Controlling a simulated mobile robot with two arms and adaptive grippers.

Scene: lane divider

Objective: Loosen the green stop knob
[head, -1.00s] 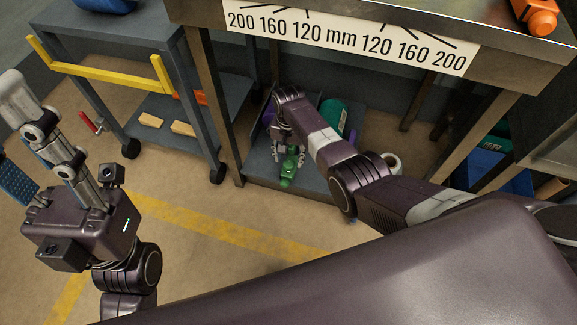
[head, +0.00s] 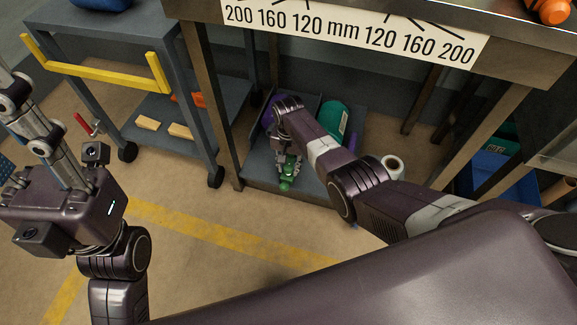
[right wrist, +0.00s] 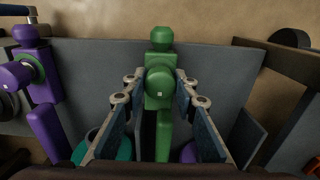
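The green stop (head: 287,181) is low on the grey lower shelf under the workbench, below my right gripper (head: 288,158). In the right wrist view, its round green knob (right wrist: 160,80) faces the camera, with a green block and bar behind it. My right gripper (right wrist: 160,88) is open, its two fingers on either side of the knob with narrow gaps. Whether either pad touches the knob is hard to tell. My left gripper (head: 12,95) is at the left edge, away from the stop. Its fingers are partly cut off, so its opening is unclear.
A purple stop (right wrist: 30,75) stands left of the green one. A teal roll (head: 332,120) and a white roll (head: 391,166) are near my right arm. A workbench edge with a scale (head: 345,32) overhangs the shelf. A grey cart (head: 190,110) stands left.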

